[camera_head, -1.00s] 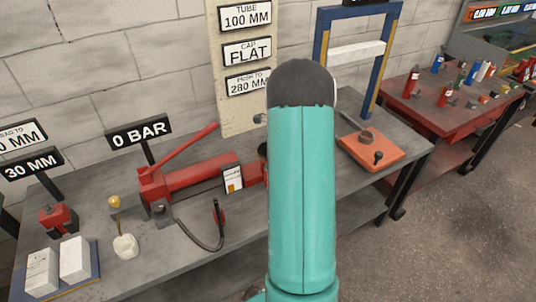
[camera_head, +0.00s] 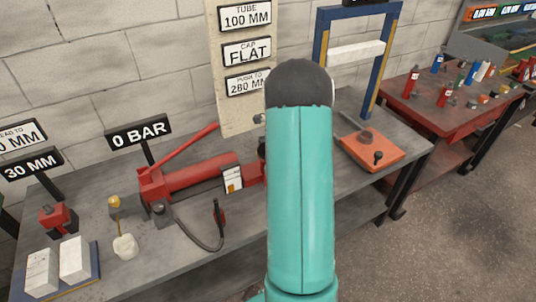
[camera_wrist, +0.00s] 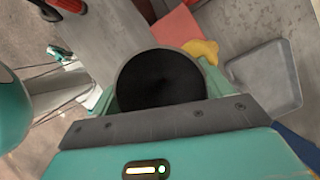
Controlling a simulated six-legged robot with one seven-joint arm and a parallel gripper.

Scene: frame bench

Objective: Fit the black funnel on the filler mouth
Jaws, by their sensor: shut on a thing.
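The black funnel (camera_wrist: 161,74) shows in the wrist view as a wide, dark round mouth seen from above. My gripper (camera_wrist: 160,92) is shut on it, with a green finger at each side. In the head view my green arm hides the gripper and the funnel. A red hand pump (camera_head: 200,174) lies on the bench left of my arm, its right end partly behind the arm. I cannot make out the filler mouth in either view, nor whether the funnel touches anything below.
The grey bench (camera_head: 185,265) carries a blue press frame (camera_head: 320,45), an orange plate (camera_head: 372,148), and white blocks (camera_head: 75,258) at the left. A grey tray (camera_wrist: 265,80) and a yellow thing (camera_wrist: 205,50) lie near the funnel in the wrist view. A red table (camera_head: 445,115) stands right.

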